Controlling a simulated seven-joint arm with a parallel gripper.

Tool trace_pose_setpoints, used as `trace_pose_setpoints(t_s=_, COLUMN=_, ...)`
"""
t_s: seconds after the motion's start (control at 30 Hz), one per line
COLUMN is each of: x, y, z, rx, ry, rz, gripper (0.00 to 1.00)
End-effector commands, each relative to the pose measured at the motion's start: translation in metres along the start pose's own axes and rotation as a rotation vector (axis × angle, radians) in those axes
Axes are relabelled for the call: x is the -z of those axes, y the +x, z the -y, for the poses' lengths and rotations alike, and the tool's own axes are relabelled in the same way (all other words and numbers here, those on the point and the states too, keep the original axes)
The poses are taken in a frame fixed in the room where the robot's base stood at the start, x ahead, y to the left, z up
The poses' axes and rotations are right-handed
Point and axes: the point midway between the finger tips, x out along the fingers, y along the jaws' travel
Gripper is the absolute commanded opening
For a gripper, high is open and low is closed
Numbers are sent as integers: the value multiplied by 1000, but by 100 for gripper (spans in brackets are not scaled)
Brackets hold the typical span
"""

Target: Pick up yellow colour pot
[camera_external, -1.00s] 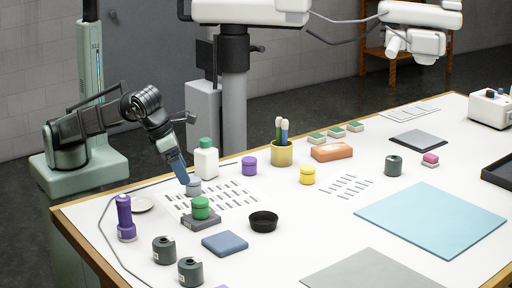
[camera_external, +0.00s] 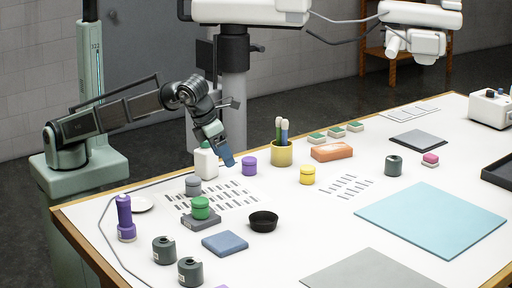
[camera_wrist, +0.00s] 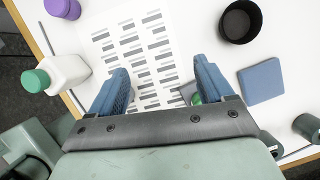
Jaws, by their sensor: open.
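The small yellow colour pot (camera_external: 307,175) stands upright on the white table, right of the yellow brush holder, in the external view. It does not show in the wrist view. My gripper (camera_external: 228,161) is left of the yellow pot and apart from it, raised above the table near the white bottle and the purple pot.
Close to my gripper are a white bottle (camera_external: 206,163) with a green cap and a purple pot (camera_external: 249,166). A yellow holder (camera_external: 281,154) with brushes and an orange block (camera_external: 332,152) stand near the yellow pot. A black bowl (camera_wrist: 240,20) and blue pad (camera_wrist: 262,81) lie nearer the front.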

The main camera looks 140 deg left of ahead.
Motion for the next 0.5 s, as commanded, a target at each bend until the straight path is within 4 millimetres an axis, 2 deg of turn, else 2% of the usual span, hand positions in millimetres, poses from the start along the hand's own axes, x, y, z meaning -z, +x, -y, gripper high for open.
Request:
trace_pose_setpoints(t_s=0.03, x=-23, y=9, z=-13, rx=-14, ry=-33, rz=0, gripper=81)
trace_pose_setpoints(t_s=0.2, x=-84, y=34, z=-52, rx=-50, ry=-124, rz=-5, gripper=81)
trace_pose_setpoints(t_s=0.3, x=-112, y=44, z=-71, rx=-62, ry=-165, rz=-13, gripper=81)
trace_pose_setpoints(t_s=0.5, x=-151, y=60, z=-99, rx=-68, ry=-226, rz=-28, gripper=81)
